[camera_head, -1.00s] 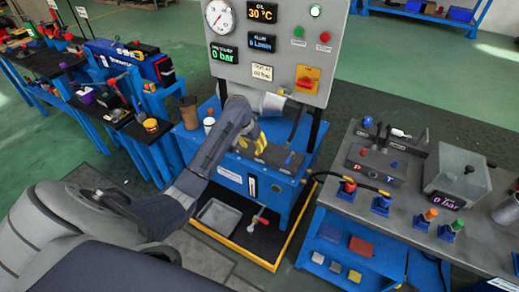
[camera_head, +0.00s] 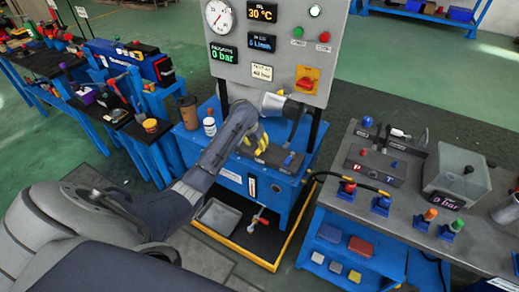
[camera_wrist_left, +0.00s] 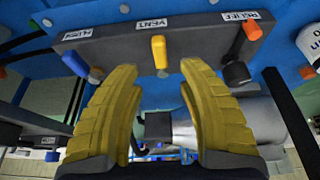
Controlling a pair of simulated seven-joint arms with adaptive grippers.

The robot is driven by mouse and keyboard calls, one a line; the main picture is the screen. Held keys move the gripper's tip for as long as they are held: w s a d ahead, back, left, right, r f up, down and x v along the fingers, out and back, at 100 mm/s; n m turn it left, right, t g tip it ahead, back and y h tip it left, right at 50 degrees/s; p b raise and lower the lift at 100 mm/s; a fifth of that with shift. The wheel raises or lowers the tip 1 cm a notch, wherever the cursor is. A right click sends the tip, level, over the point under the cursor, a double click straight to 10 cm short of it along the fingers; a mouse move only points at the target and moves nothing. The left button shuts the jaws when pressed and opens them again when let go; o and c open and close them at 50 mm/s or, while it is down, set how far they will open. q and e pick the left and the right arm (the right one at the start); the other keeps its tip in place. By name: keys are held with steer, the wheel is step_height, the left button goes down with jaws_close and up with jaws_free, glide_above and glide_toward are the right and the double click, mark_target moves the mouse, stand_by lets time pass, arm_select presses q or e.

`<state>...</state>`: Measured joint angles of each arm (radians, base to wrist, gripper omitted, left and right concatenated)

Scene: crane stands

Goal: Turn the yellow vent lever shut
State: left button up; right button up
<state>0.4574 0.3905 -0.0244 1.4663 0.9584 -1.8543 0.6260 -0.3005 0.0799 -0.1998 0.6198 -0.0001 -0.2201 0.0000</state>
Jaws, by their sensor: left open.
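The yellow vent lever (camera_wrist_left: 159,52) sticks out of the middle of a dark valve block (camera_wrist_left: 200,41), under a VENT label, in the left wrist view. My left gripper (camera_wrist_left: 158,75) is open, its two ribbed yellow fingers on either side of the lever's line. The lever shows between and just beyond the fingertips, and I see no contact. In the head view my left gripper (camera_head: 256,139) is over the valve block (camera_head: 275,157), and I cannot make out the lever there. My right gripper is not in view.
A blue lever (camera_wrist_left: 75,63) and an orange-tipped RELIEF lever (camera_wrist_left: 252,31) flank the vent lever on the same block. A gauge panel (camera_head: 268,50) rises behind.

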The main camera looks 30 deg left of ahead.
mark_target(259, 148)
arm_select(q)
steer(key=shift+x, duration=3.25)
jaws_close()
